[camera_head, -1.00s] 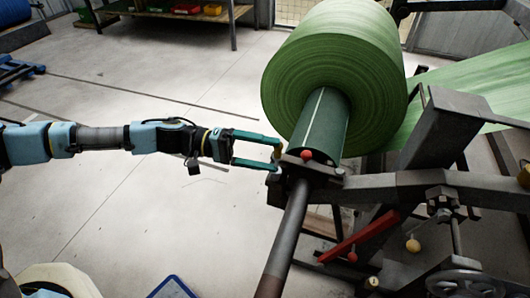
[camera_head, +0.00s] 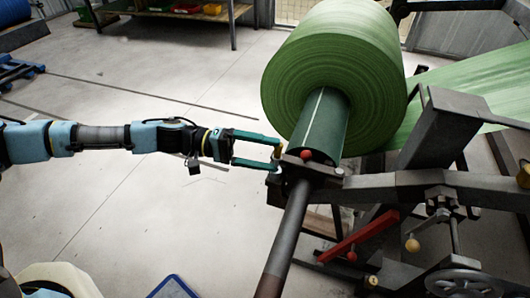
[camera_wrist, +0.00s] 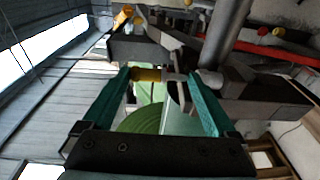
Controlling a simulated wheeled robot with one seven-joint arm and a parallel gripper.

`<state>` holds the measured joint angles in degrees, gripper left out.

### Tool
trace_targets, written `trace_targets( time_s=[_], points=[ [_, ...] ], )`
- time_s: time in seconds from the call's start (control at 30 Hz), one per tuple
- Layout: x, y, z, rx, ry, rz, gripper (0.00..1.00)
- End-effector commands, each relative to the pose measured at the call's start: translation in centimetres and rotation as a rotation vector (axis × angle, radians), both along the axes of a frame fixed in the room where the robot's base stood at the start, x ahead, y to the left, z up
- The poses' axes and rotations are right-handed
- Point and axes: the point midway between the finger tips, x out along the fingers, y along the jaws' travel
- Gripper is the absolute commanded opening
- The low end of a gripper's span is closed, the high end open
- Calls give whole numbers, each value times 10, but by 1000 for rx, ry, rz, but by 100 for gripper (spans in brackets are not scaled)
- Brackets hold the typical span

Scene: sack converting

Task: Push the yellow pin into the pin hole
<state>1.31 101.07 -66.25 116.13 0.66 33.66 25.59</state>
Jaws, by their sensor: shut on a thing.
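The yellow pin (camera_head: 279,152) is between the fingertips of my gripper (camera_head: 277,156), at the end of the roll stand's bearing block (camera_head: 318,171). In the wrist view, the pin's yellow head (camera_wrist: 146,74) is against the left finger, with a grey shank reaching towards the right finger. My gripper (camera_wrist: 165,76) is shut on the pin there. The pin hole cannot be made out; the fingers and block hide that spot. How far the pin is in cannot be told.
A large green roll (camera_head: 335,65) on a dark green core stands behind the block. A grey shaft (camera_head: 287,240) runs towards the front. A red lever (camera_head: 360,236) and a handwheel (camera_head: 465,284) are at right. Open floor (camera_head: 120,215) lies at left.

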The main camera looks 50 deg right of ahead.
Motion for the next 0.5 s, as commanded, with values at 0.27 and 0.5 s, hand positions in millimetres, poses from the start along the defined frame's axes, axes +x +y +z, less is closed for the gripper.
trace_targets(
  time_s=[0.27, 0.5],
  points=[
    [1, -1, -10, 7, -11, 7, 38],
    [1, -1, -3, 7, -11, 7, 38]
  ],
)
